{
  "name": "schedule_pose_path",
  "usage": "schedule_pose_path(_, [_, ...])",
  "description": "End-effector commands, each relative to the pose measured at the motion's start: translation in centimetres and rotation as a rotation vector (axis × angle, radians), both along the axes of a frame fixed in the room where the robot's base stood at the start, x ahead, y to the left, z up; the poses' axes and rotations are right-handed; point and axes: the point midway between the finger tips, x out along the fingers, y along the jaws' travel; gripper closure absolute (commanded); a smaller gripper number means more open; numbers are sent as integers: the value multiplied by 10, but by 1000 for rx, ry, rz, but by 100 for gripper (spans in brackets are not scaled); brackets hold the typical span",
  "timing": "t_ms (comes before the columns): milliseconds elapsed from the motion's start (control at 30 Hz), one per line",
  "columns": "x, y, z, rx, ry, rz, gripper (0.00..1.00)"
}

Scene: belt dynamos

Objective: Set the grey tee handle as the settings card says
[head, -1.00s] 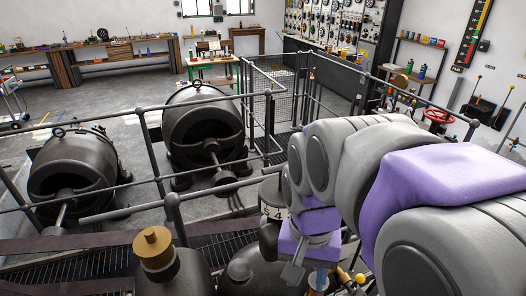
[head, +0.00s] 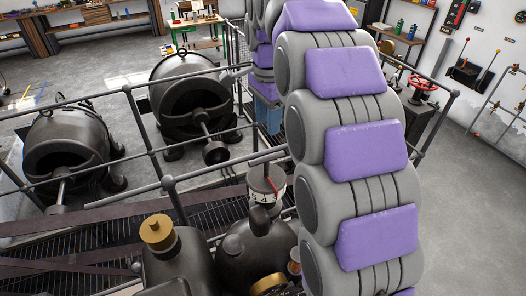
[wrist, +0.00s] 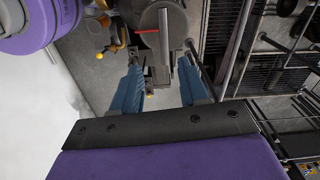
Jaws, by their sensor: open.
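A round numbered dial drum (head: 266,188) stands among the dark machine bodies in the head view, with a thin grey bar (head: 266,168) across its top. This bar looks like the grey tee handle. In the wrist view a grey disc (wrist: 176,22) with a pale bar (wrist: 163,36) lies just beyond the fingertips, near the top edge. My gripper (wrist: 160,72) is open, its blue fingers apart with nothing held between them. In the head view my gripper (head: 269,118) shows only partly beside my arm, above and behind the dial. I cannot make out a settings card.
A brass-capped machine (head: 157,232) stands left of the dial. Pipe railings (head: 150,130) run behind it, with two dark dynamos (head: 195,100) beyond. A red handwheel (head: 422,84) is at the right. Open floor (head: 470,200) lies at the lower right.

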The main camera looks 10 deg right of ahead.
Motion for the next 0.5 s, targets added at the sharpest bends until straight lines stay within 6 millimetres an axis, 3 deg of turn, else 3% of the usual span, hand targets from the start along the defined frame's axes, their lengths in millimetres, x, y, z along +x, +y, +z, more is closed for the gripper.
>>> schedule_pose_path(233, [9, 1, 3, -1, -4, -49, 56])
schedule_pose_path(500, [10, 1, -24, -1, -4, -48, 56])
